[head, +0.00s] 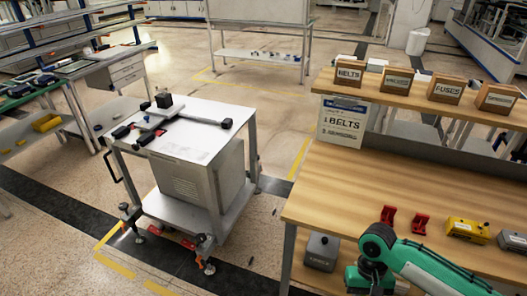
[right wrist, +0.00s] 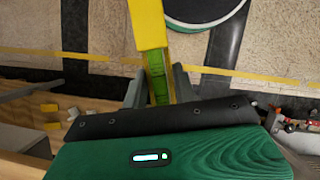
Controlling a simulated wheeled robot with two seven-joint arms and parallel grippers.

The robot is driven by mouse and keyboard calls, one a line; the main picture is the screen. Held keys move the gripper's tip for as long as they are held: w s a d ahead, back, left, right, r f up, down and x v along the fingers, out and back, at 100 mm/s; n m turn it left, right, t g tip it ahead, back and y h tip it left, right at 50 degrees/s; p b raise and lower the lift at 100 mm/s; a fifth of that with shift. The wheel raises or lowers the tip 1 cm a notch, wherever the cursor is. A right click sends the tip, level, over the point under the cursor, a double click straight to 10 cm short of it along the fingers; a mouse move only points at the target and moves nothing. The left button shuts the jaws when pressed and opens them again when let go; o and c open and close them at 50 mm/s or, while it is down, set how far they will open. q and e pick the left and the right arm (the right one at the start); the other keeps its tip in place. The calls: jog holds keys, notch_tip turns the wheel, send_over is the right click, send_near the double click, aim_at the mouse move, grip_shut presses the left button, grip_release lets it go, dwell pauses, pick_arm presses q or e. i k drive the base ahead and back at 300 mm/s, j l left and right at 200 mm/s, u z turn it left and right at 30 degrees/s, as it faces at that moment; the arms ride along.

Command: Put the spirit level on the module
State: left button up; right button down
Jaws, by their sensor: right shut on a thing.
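In the right wrist view my right gripper (right wrist: 158,86) is shut on a long yellow bar with a green part between the fingers, which looks like the spirit level (right wrist: 148,24). The bar points away from the palm and runs out of the top of the picture. It hangs over the floor, apart from any surface. In the head view only my green right arm shows at the lower right; its gripper and the level are hidden or out of frame. The module, a dark and grey rail assembly (head: 158,118), lies on the white cart (head: 205,148). My left gripper is not in view.
A wooden bench (head: 340,190) at right carries red pieces (head: 388,215), a yellow box (head: 467,231) and a raised shelf with labelled bins (head: 348,75). A grey box (head: 321,251) sits below it. Open floor lies between bench and cart.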

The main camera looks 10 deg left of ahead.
aim_at(183, 152)
jog(key=i+j, duration=0.2)
jog(key=j, duration=0.25)
jog(key=i+j+z, duration=0.15)
jog(key=j, duration=0.3)
jog(key=i+j, duration=0.2)
jog(key=j, duration=0.25)
jog(key=i+j+z, duration=0.1)
jog(key=j, duration=0.4)
jog(key=i+j+z, duration=0.1)
jog(key=i+j, duration=0.15)
jog(key=j, duration=0.2)
jog(key=i+j, duration=0.1)
jog(key=j, duration=0.4)
jog(key=i+j+z, duration=0.1)
jog(key=j, duration=0.4)
jog(key=i+j+z, duration=0.1)
jog(key=j, duration=0.4)
jog(key=i, duration=0.05)
